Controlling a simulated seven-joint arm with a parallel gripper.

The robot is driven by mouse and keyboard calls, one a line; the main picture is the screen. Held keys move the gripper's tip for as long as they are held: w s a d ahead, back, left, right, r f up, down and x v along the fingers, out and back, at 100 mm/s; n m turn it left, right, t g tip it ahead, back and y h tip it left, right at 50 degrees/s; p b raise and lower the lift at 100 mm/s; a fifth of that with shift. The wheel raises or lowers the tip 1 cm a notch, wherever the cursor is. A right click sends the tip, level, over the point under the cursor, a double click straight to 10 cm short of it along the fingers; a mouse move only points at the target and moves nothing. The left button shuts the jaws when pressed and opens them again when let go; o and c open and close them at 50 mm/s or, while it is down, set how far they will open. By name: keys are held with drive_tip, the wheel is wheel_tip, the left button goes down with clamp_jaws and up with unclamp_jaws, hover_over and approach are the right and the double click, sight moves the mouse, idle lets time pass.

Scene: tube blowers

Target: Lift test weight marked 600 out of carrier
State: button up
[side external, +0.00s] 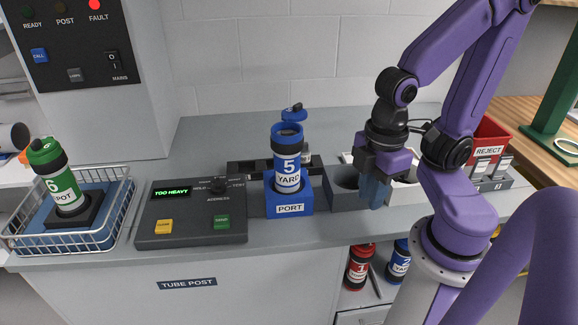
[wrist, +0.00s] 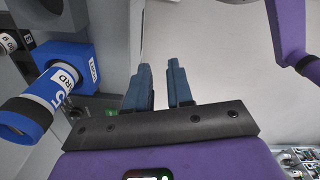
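The blue carrier (side external: 287,165) marked 5 YARD stands upright in the blue PORT block (side external: 289,205). Its blue cap (side external: 294,114) shows just behind and above its top. I cannot see into the carrier, and no weight marked 600 is readable in either view. In the wrist view the carrier (wrist: 28,112) lies at the left, outside my fingers. My gripper (side external: 376,198) is to the right of the carrier, pointing down near a grey holder. In the wrist view my gripper (wrist: 160,75) has its two blue fingers apart with nothing between them.
A grey holder (side external: 345,194) with a round opening stands right of the port. A control box (side external: 190,220) reading TOO HEAVY is left of it. A wire basket (side external: 120,205) holds a green carrier (side external: 62,190). A red REJECT bin (side external: 489,140) is at right. A red FAULT lamp (side external: 95,5) glows.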

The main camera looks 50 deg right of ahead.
wheel_tip(320, 180, up, 18)
drive_tip(key=m, duration=0.3)
hover_over(287, 131)
wheel_tip(287, 131, down, 16)
drive_tip(key=shift+f, duration=0.2)
clamp_jaws()
idle(1.3)
